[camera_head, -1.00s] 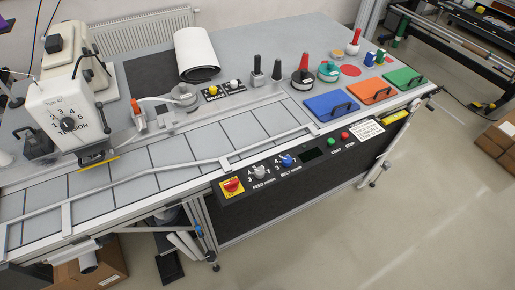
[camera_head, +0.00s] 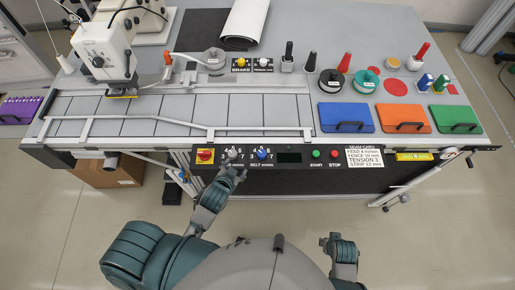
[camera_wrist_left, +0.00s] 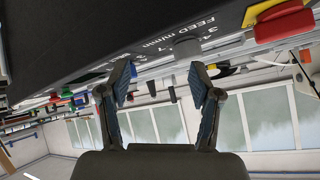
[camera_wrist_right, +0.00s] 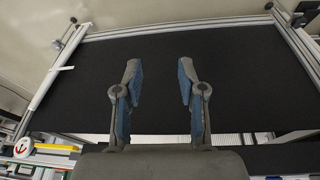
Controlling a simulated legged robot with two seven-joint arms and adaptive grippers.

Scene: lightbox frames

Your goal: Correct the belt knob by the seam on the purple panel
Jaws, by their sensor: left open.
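The blue belt knob (camera_head: 263,154) sits on the black control panel along the table's front edge, under a number scale. Its exact pointer setting is too small to read. The grey feed knob (camera_head: 233,154) is just left of it. My left gripper (camera_head: 237,174) is open and empty, just below and in front of the feed knob. In the left wrist view, the left gripper (camera_wrist_left: 162,68) has its fingers apart below the "FEED m/min" lettering. My right gripper (camera_head: 338,240) is low and away from the panel. The right wrist view shows the right gripper (camera_wrist_right: 159,68) open and empty.
A red-and-yellow switch (camera_head: 205,156) is left of the knobs. Green start (camera_head: 316,154) and red stop (camera_head: 334,154) buttons are right. A white seam card (camera_head: 364,157) is beyond them. A purple item (camera_head: 20,108) lies at far left. The floor before the panel is clear.

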